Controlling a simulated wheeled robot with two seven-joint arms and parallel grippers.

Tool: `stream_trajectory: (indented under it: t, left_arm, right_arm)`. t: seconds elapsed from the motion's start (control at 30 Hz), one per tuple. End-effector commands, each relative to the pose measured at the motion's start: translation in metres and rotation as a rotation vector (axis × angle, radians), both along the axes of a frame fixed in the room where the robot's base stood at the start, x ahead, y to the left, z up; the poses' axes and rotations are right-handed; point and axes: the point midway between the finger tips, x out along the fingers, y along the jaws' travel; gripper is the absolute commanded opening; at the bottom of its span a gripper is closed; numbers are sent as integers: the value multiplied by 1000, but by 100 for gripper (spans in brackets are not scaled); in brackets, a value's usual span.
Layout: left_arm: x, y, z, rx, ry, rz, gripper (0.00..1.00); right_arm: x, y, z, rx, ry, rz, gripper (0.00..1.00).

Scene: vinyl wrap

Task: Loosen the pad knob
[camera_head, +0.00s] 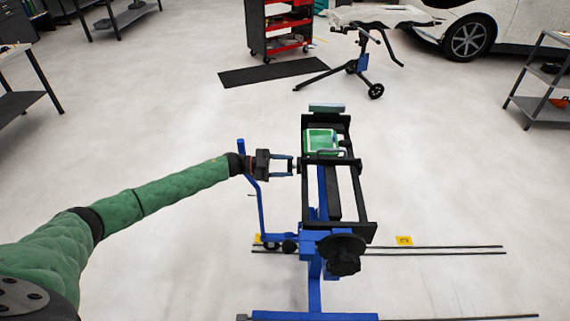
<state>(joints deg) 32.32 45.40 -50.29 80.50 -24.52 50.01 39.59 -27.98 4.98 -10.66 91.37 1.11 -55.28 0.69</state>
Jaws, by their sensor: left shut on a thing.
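A blue and black wheeled stand (323,215) with a black frame is in the middle of the head view. A green and white piece (320,141) sits in the upper part of the frame, and a grey-green pad (327,107) shows at its far end. My left gripper (292,166) reaches in from the left and is shut at the left side of the frame, on what appears to be the pad knob. The knob is small and mostly hidden between the fingers. My right gripper is not in view.
A blue upright handle (256,195) stands just left of the frame, close to my left wrist. Dark rails (450,250) lie on the floor at right. A black mat (272,72), a red cart (284,25) and a folding stand (365,65) are farther back.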

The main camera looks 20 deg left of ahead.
Motion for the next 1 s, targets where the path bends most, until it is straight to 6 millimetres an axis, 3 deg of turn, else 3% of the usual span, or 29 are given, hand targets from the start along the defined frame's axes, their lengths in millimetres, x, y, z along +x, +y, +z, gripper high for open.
stream_trajectory:
  t: [0.5, 1.0]
  left_arm:
    - [1, 1, 0, -114, 407, 1, 21]
    - [1, 1, -2, -155, 549, 1, 21]
  right_arm:
    - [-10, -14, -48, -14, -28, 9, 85]
    - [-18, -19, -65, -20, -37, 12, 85]
